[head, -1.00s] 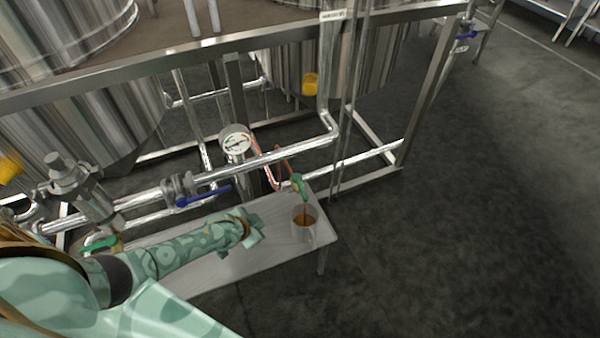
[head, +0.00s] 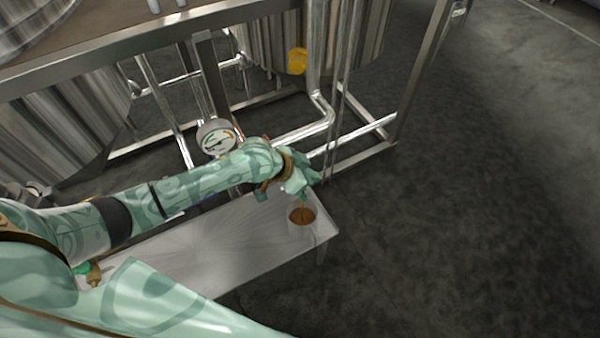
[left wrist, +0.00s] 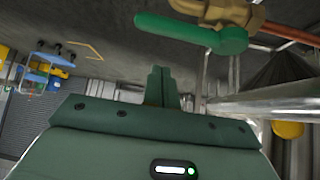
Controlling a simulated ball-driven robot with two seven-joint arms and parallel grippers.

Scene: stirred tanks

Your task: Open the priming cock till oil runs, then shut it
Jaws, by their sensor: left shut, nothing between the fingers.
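The priming cock shows in the left wrist view as a brass body (left wrist: 222,12) with a green lever (left wrist: 190,33). In the head view my left gripper (head: 302,183) hides most of it. That gripper is shut and empty; its fingertips (left wrist: 162,82) also show in the left wrist view, apart from the lever. A pale cup (head: 301,231) stands on the bench's right end below the gripper, with brown oil (head: 302,215) in it. Whether oil is running now is hard to tell. My right gripper is out of view.
The grey bench (head: 225,250) is otherwise clear in its middle. A round gauge (head: 217,137) stands behind my left arm. Steel pipes (head: 302,130) and a frame post (head: 419,80) are close behind. Another green-handled brass fitting (head: 88,270) is at the bench's left end. The floor at right is free.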

